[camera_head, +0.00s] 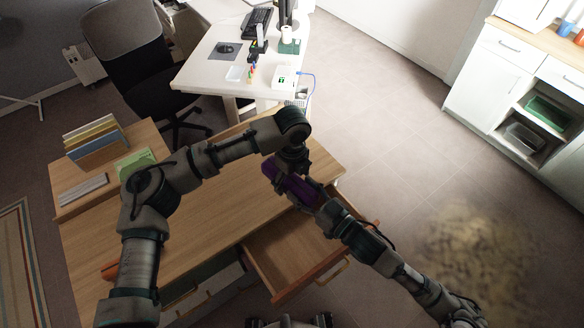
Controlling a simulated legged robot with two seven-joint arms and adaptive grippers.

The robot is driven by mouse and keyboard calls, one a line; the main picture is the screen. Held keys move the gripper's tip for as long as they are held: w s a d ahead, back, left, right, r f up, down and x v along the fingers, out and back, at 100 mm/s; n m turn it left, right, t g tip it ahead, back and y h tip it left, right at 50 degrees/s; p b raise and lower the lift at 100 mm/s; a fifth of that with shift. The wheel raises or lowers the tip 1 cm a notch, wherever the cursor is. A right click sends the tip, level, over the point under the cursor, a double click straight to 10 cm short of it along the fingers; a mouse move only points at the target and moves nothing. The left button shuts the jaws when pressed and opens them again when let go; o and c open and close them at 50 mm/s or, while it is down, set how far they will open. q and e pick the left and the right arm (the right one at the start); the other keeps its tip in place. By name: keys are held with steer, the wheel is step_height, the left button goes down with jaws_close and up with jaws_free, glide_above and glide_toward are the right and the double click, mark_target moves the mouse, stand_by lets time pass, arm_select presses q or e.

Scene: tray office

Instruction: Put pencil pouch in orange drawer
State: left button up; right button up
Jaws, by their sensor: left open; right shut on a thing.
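The purple pencil pouch (285,183) is held above the right part of the wooden desk, near its front edge. My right gripper (309,195) is shut on the pouch at its right end. My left gripper (291,165) is open and close above the pouch; whether it touches it is hidden. An open drawer (278,252) with a wooden, empty-looking inside sticks out from the desk's front, below and in front of the pouch. Its front edge looks orange-brown, with a handle. The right forearm covers part of its right side.
The wooden desk (200,228) carries a file rack (95,142) at its back left. An orange piece (110,270) shows at the desk's left front. A black chair (132,55) and a white desk (205,72) stand behind. Open floor lies right, before white cabinets (490,75).

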arm_select(q)
steer(key=shift+f, duration=0.45)
steer(key=shift+a, duration=0.1)
steer(key=shift+c, duration=0.2)
arm_select(e)
steer(key=shift+a, duration=0.1)
arm_select(q)
steer(key=c, duration=1.3)
arm_select(e)
steer(key=shift+s+r, duration=0.1)
arm_select(q)
steer(key=shift+c, duration=0.6)
arm_select(e)
steer(key=o, duration=1.4)
steer(key=shift+a, duration=0.1)
steer(key=shift+c, duration=0.2)
